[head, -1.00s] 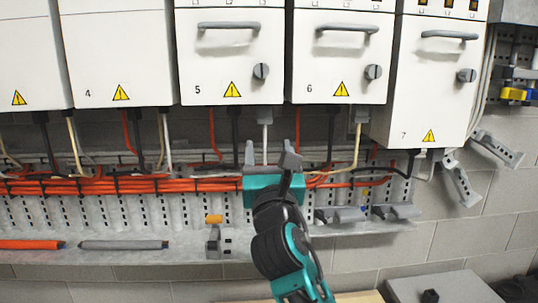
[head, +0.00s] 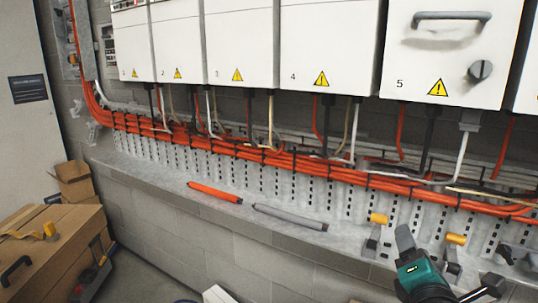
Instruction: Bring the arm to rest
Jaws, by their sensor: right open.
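My right gripper (head: 419,255) is at the lower right of the head view. Its teal body and a dark grey finger show in front of the perforated metal cable tray. It is open, and I see nothing held in it. Two grey clamps with orange tops, a left one (head: 376,237) and a right one (head: 455,240), are on either side of it in the picture. I cannot tell whether it touches the tray or the clamps. My left gripper is out of view.
White numbered drive cabinets (head: 328,45) hang above orange cables (head: 250,151). An orange marker-like rod (head: 214,192) and a grey one (head: 290,217) lie on the ledge. Cardboard boxes (head: 50,240) with tools stand at lower left, with floor between them and the wall.

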